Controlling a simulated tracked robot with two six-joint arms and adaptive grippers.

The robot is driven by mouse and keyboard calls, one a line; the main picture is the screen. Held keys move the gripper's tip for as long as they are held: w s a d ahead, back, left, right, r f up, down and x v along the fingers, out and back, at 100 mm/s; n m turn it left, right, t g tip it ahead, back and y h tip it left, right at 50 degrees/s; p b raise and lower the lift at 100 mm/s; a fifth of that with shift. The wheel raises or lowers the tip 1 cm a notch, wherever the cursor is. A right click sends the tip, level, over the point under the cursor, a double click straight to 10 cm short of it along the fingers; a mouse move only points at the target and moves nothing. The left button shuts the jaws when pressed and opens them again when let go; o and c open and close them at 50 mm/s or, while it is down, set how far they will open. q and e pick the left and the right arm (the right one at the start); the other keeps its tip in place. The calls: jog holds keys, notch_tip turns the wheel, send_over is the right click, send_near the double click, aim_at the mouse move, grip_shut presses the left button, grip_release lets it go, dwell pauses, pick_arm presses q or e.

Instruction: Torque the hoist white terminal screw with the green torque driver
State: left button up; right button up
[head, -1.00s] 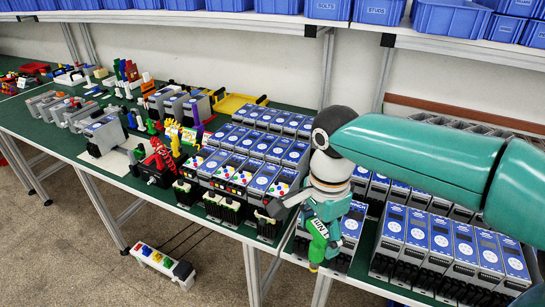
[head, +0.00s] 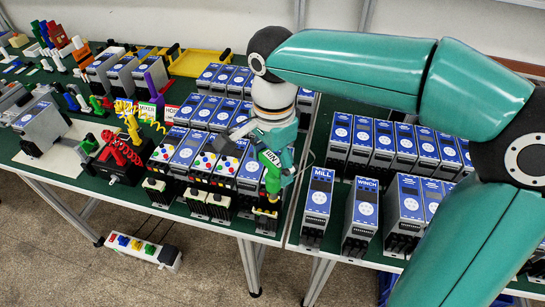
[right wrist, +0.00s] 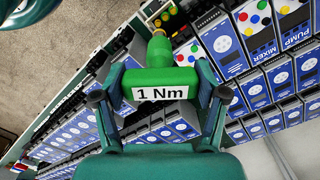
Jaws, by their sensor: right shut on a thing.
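My right gripper (head: 268,150) is shut on the green torque driver (head: 272,180), which has a white label. In the right wrist view the driver (right wrist: 172,80) lies across between both fingers, its label reads "1 Nm", and its narrow end points toward the terminal blocks at the top. My left gripper is not in view.
Soft starters labelled MILL (head: 318,200) and WINCH (head: 363,212) stand right of the table gap. A white strip with coloured buttons (head: 143,249) is below the table edge. My right arm covers the right side.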

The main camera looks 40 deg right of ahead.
aim_at(274, 184)
jog(key=shift+s+d, duration=0.1)
notch_tip(274, 184, down, 4)
jog(key=b, duration=0.3)
jog(key=shift+f, duration=0.2)
jog(key=shift+f+b, duration=0.65)
jog(key=shift+b, duration=0.1)
jog(key=shift+f+b, duration=0.4)
jog(key=shift+f, duration=0.15)
jog(key=shift+r, duration=0.1)
